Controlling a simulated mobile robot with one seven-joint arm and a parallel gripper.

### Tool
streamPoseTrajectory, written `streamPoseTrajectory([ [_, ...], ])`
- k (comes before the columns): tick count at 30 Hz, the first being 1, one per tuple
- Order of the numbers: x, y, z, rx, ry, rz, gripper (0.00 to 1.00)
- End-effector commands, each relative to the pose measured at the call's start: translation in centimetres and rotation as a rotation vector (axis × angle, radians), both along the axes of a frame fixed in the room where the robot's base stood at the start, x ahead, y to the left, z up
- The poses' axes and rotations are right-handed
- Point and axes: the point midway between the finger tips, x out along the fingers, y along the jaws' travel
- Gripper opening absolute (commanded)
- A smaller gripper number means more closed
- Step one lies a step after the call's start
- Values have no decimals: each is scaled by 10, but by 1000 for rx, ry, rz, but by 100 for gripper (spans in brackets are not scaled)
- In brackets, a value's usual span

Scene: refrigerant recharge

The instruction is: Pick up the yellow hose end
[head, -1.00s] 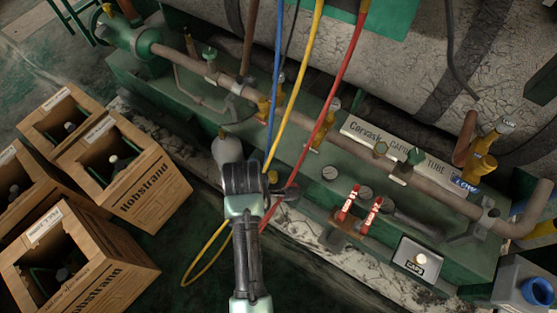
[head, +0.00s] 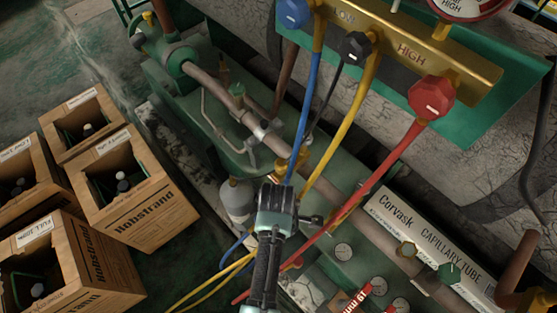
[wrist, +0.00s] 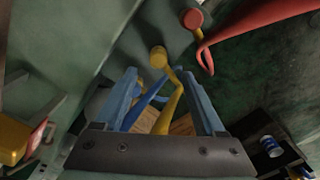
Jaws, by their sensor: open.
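The yellow hose end (wrist: 158,57) is a round yellow knob in the wrist view, just beyond and roughly midway between my fingertips. Its yellow hose (wrist: 168,108) runs back between the fingers. My gripper (wrist: 157,72) is open, one blue-grey finger on each side, and I see no contact with the hose end. In the head view the yellow hose (head: 345,130) hangs from the brass manifold (head: 400,45), passes behind my arm and shows again at lower left. My fingertips and the hose end are hidden there.
The blue hose (head: 303,120) and red hose (head: 395,155) run close by; the red hose end (wrist: 192,18) is ahead to the right. A grey bottle (head: 238,200) stands beside my wrist. Wooden crates (head: 145,205) stand at left. A pipe (head: 330,180) crosses the green machine.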

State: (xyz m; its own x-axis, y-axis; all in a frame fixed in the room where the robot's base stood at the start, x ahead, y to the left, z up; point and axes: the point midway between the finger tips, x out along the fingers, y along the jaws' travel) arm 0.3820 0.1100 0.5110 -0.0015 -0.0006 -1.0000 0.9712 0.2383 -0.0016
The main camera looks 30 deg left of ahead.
Motion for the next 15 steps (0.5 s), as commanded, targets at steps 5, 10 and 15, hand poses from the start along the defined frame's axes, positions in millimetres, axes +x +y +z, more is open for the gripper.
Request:
streamPoseTrajectory([
  [5,0,0,-15,0,-1,0,72],
  [10,1,0,-38,0,0,0,72],
  [15,2,0,-61,0,0,0,72],
])
